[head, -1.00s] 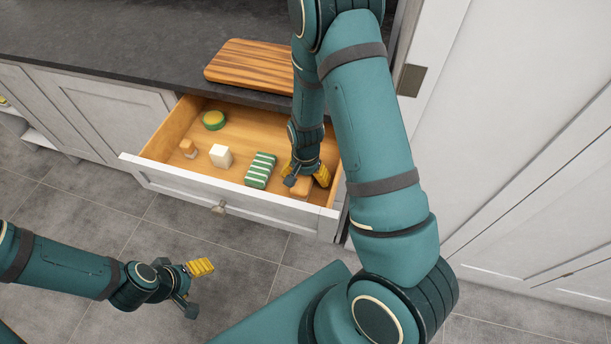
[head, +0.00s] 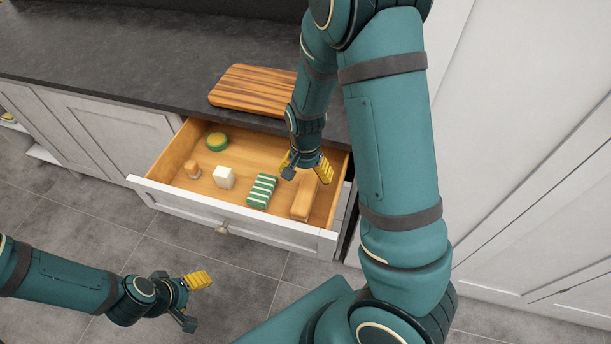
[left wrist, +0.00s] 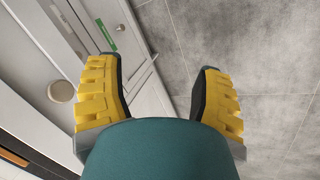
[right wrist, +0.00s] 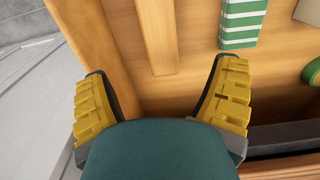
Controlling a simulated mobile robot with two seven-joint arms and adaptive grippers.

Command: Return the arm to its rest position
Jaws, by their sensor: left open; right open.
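My right gripper (head: 306,168) is open and empty above the right end of the open wooden drawer (head: 236,222); its two yellow fingers also show in the right wrist view (right wrist: 163,95). Beneath it a long light wooden block (head: 303,196) lies on the drawer floor, apart from the fingers; it also shows in the right wrist view (right wrist: 156,35). My left gripper (head: 193,300) is open and empty, low over the floor in front of the drawer. It also shows in the left wrist view (left wrist: 158,95).
The drawer also holds a green-and-white striped block (head: 262,190), a white cube (head: 224,177), a small wooden piece (head: 192,169) and a round green-rimmed item (head: 217,141). A striped cutting board (head: 250,88) lies on the dark countertop (head: 130,55). Tall white doors (head: 530,150) stand right.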

